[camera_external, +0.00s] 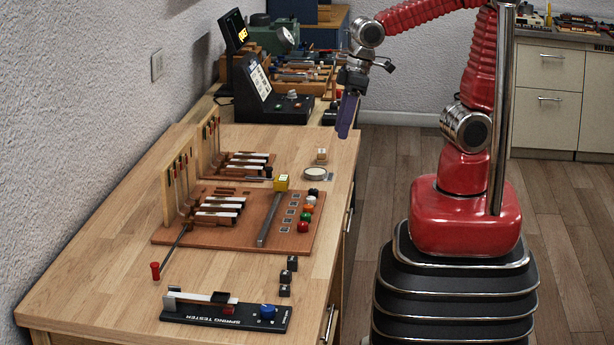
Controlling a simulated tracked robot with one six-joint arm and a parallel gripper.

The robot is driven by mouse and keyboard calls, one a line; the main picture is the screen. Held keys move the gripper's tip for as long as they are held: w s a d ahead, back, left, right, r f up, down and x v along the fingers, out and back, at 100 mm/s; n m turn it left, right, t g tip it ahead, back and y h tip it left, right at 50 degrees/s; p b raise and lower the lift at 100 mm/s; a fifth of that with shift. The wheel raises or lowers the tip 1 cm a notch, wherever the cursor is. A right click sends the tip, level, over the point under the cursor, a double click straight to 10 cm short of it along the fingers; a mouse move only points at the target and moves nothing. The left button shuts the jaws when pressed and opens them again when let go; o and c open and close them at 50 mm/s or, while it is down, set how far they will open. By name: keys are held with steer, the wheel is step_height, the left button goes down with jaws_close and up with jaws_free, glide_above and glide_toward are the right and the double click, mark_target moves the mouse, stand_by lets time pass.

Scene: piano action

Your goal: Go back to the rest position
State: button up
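My gripper (347,116) hangs from the red arm, above the right edge of the wooden workbench (110,245) near its back end. Its dark purple-blue fingers point down, seen nearly edge-on, so whether they are open or shut does not show. No separate object is clearly visible between them. The fingertips look apart from the bench top and from the things on it.
A brown board (240,228) holds piano action parts, a metal bar with a yellow block (281,183) and coloured knobs. A spring tester (225,312) stands at the front. A small wooden cube (322,155) and a round dish (314,174) lie near the right edge.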

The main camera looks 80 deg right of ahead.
steer(key=s+d+r+m+t, duration=0.1)
steer(key=s+d, duration=0.2)
steer(key=d, duration=0.3)
steer(key=s+d+r+m+t+h, duration=0.1)
steer(key=s+d+r+t, duration=0.1)
steer(key=d, duration=0.5)
steer(key=shift+s+m, duration=0.3)
steer(key=shift+s, duration=0.15)
steer(key=shift+r, duration=0.1)
stand_by(0.3)
